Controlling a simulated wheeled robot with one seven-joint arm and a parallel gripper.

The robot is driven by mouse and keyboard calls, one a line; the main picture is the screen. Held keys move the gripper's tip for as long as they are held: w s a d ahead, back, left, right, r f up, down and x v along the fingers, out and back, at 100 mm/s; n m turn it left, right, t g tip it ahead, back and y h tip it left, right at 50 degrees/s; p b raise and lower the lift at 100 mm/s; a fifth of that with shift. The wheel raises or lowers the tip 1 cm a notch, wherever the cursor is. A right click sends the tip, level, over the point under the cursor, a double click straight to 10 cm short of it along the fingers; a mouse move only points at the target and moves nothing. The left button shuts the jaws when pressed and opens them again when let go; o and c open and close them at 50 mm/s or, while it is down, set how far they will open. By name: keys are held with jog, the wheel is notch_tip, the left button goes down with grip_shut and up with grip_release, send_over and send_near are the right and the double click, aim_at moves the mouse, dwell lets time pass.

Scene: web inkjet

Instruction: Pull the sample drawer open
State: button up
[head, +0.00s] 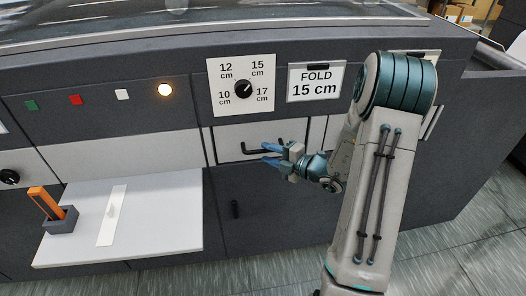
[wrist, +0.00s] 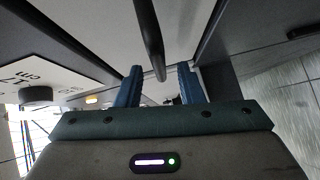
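The sample drawer (head: 230,138) is a pale front panel under the dial plate, and it looks flush with the machine. Its dark bar handle (head: 250,150) is partly hidden by my gripper in the head view. My gripper (head: 267,154) is at the handle, with its blue fingers pointing left at the drawer. In the wrist view my gripper (wrist: 160,87) has its fingers apart, and the dark handle (wrist: 151,40) runs into the gap between them. The fingers do not look closed on the bar. I cannot tell whether either one touches it.
Above the drawer are a dial (head: 243,90) and a sign (head: 317,82) reading "FOLD 15 cm". A dark lower door has a small handle (head: 235,209). At left, a white shelf (head: 160,235) juts out, with an orange-handled tool (head: 45,202) in a holder.

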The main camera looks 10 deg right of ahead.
jog(key=shift+x, duration=1.45)
grip_shut()
jog(key=shift+s+d, duration=0.1)
jog(key=shift+s, duration=0.05)
